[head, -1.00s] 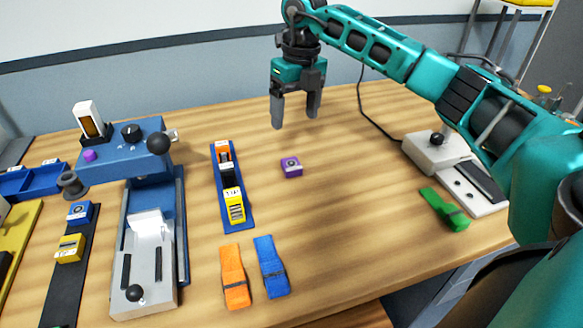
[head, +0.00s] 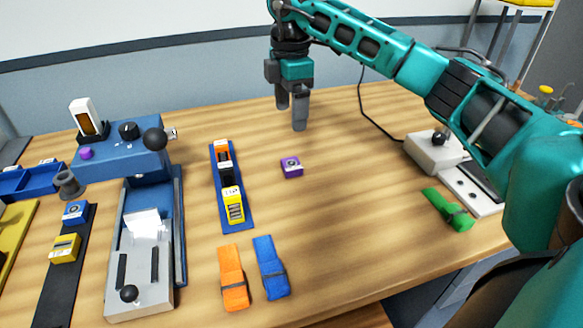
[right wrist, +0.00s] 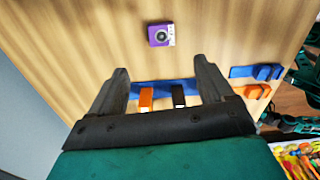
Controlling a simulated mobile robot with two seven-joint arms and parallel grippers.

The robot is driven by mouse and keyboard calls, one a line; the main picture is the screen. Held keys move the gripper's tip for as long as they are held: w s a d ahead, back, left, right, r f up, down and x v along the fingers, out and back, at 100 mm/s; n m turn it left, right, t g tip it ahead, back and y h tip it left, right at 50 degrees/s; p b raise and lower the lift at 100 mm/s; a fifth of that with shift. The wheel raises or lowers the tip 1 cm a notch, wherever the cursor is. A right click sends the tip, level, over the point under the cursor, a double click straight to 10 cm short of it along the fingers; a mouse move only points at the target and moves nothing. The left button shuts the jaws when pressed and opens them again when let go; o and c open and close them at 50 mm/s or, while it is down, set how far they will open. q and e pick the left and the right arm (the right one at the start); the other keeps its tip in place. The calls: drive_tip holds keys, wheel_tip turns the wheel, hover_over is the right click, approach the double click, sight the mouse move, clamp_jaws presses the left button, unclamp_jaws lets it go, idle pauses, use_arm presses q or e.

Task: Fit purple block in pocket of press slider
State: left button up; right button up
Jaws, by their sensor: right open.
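The purple block (head: 291,167) sits alone on the table, with a pale top bearing a dark round mark. It also shows in the right wrist view (right wrist: 160,35), beyond the fingertips. My right gripper (head: 291,115) hangs above the table, behind the block and apart from it, open and empty. Its two fingers also show in the right wrist view (right wrist: 161,75). My left gripper is not in view.
A blue rack (head: 217,180) holds orange, black and yellow blocks between press and purple block. Orange (head: 233,280) and blue (head: 271,268) straps lie in front. A green strap (head: 446,209) and a grey device (head: 432,148) are at right. Table around the purple block is clear.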

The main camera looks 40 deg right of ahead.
drive_tip(key=m, duration=0.1)
hover_over(291, 163)
wheel_tip(291, 163, down, 7)
drive_tip(key=shift+w+f+b, duration=0.1)
drive_tip(key=shift+b, duration=0.2)
drive_tip(key=shift+f, duration=2.85)
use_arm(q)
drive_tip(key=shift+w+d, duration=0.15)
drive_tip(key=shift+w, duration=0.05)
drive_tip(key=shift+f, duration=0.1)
use_arm(e)
drive_tip(key=shift+c, duration=0.4)
drive_tip(key=c, duration=1.4)
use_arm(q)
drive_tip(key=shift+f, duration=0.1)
use_arm(e)
drive_tip(key=shift+r, duration=0.15)
